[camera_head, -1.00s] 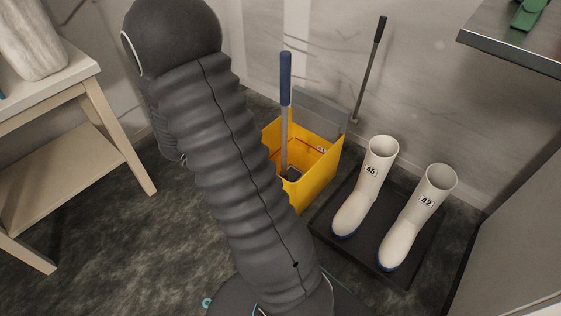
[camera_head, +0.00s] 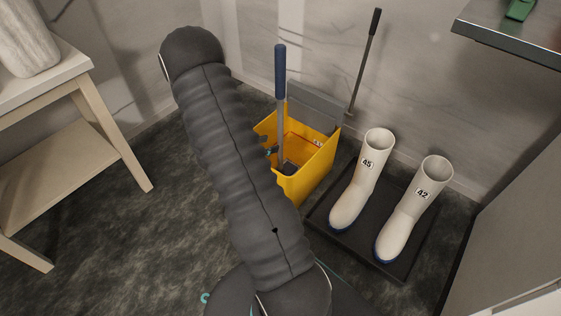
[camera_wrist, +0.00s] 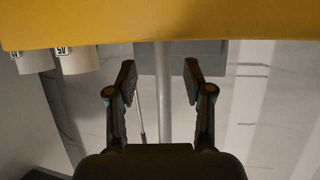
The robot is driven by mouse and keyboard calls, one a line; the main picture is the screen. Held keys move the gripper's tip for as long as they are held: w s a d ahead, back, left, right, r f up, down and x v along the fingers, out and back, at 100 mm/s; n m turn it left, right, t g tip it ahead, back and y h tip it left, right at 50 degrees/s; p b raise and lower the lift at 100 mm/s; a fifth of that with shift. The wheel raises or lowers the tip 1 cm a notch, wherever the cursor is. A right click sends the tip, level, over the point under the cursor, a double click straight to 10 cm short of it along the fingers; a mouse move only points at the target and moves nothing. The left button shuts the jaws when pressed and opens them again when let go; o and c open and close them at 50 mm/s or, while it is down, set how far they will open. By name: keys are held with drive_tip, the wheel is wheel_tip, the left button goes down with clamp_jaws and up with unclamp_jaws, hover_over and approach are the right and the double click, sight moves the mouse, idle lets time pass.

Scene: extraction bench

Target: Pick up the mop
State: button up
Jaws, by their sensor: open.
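The mop stands in the yellow bucket (camera_head: 311,170), its blue grip (camera_head: 281,72) at the top of a grey pole (camera_head: 282,125). Its lower end is inside the bucket and its head is mostly hidden. In the wrist view the pole (camera_wrist: 163,100) runs upright through the gap between the fingers of my gripper (camera_wrist: 159,78). My gripper is open, with a finger on each side of the pole in the picture. I cannot tell how far beyond the fingertips the pole is. In the head view my arm hides most of the gripper, beside the bucket.
A thin lever with a black grip (camera_head: 373,22) rises behind the bucket. White boots marked 45 (camera_head: 362,185) and 42 (camera_head: 415,210) stand on a black tray (camera_head: 323,217) to the right. A wooden table (camera_head: 62,150) is at the left, a metal shelf (camera_head: 510,46) at upper right.

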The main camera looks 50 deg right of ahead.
sight(280, 138)
drive_tip(key=shift+d+r+b+x, duration=0.1)
drive_tip(key=shift+r+b+x, duration=0.05)
drive_tip(key=shift+x, duration=0.85)
drive_tip(key=shift+d+r+b+x, duration=0.1)
drive_tip(key=shift+r+b+x, duration=0.05)
drive_tip(key=shift+x, duration=0.85)
drive_tip(key=shift+r+b+x, duration=0.15)
drive_tip(key=shift+x, duration=0.9)
drive_tip(key=shift+w, duration=0.2)
clamp_jaws()
drive_tip(key=shift+r, duration=0.1)
